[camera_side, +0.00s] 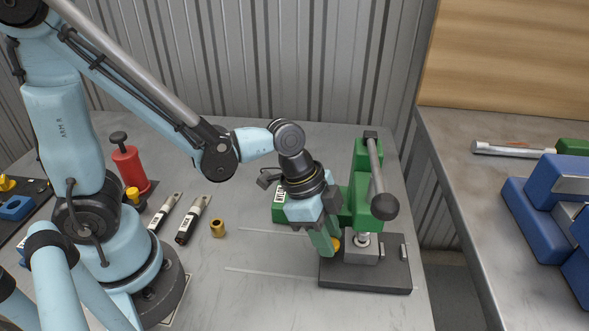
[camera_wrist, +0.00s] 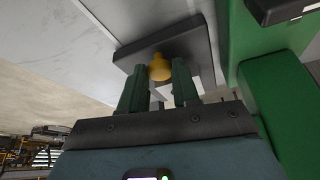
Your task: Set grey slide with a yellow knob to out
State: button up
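The yellow knob (camera_side: 336,243) sits low on the left side of the green press, by a grey block (camera_side: 362,249) on the dark base. The block looks like the grey slide, but its exact position is partly hidden. My gripper (camera_side: 326,245) points down at the knob, and its green fingers cover part of it. In the wrist view my gripper (camera_wrist: 160,68) has its two fingers apart, with the yellow knob (camera_wrist: 160,69) in line with the gap and about filling it. I cannot tell whether the fingers press on it.
The press's lever with a dark ball (camera_side: 385,207) hangs close to the right of my gripper. A brass cylinder (camera_side: 218,228), two labelled tools (camera_side: 194,219) and a red canister (camera_side: 130,168) stand or lie to the left. The front middle of the bench is clear.

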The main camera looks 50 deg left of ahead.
grip_shut()
jog(key=s+a, duration=0.9)
jog(key=shift+a, duration=0.15)
jog(key=shift+o, duration=2.2)
grip_release()
jog(key=shift+s+r, duration=0.1)
jog(key=shift+r, duration=0.05)
jog(key=v, duration=1.1)
jog(key=shift+r, duration=0.4)
jog(key=shift+a, duration=0.15)
